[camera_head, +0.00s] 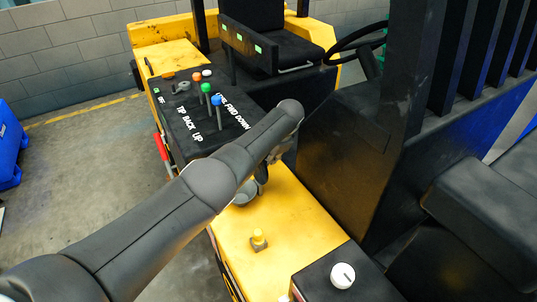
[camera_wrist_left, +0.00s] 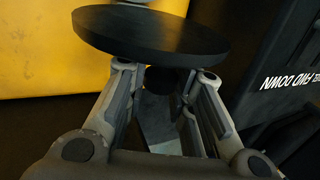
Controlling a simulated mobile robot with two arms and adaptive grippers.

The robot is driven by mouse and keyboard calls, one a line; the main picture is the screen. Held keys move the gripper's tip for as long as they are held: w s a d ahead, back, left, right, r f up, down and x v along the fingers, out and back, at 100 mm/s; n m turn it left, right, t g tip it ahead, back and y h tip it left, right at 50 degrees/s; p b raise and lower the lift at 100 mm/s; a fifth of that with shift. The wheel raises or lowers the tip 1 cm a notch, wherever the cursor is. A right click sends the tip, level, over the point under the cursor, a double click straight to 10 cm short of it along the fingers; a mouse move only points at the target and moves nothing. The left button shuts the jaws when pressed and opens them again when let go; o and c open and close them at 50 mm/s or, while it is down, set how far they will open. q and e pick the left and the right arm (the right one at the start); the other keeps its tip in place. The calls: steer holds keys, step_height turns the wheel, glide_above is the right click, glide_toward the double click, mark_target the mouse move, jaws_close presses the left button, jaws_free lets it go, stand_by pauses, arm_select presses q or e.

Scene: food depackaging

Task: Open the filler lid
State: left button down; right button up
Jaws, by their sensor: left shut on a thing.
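The filler lid (camera_wrist_left: 150,32) is a flat black disc that shows in the left wrist view. My left gripper (camera_wrist_left: 166,75) is shut on it, with a finger on either side just below the disc's rim. In the head view my left arm reaches over the yellow forklift body, and the left gripper (camera_head: 264,172) is small, dark and partly hidden below the wrist. A grey round filler part (camera_head: 244,194) shows on the yellow body just below the gripper. I cannot clearly make out the lid in the head view. My right gripper is not in view.
A black console (camera_head: 200,125) with coloured levers stands beyond my arm. A steering wheel (camera_head: 356,36) and seat are at the back.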

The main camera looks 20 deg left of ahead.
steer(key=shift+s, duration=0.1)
arm_select(q)
steer(key=c, duration=1.3)
jaws_free()
steer(key=shift+f, duration=0.1)
steer(key=shift+o, duration=0.2)
steer(key=shift+v, duration=0.85)
steer(key=v, duration=1)
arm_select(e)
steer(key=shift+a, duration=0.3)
arm_select(q)
steer(key=shift+w, duration=0.1)
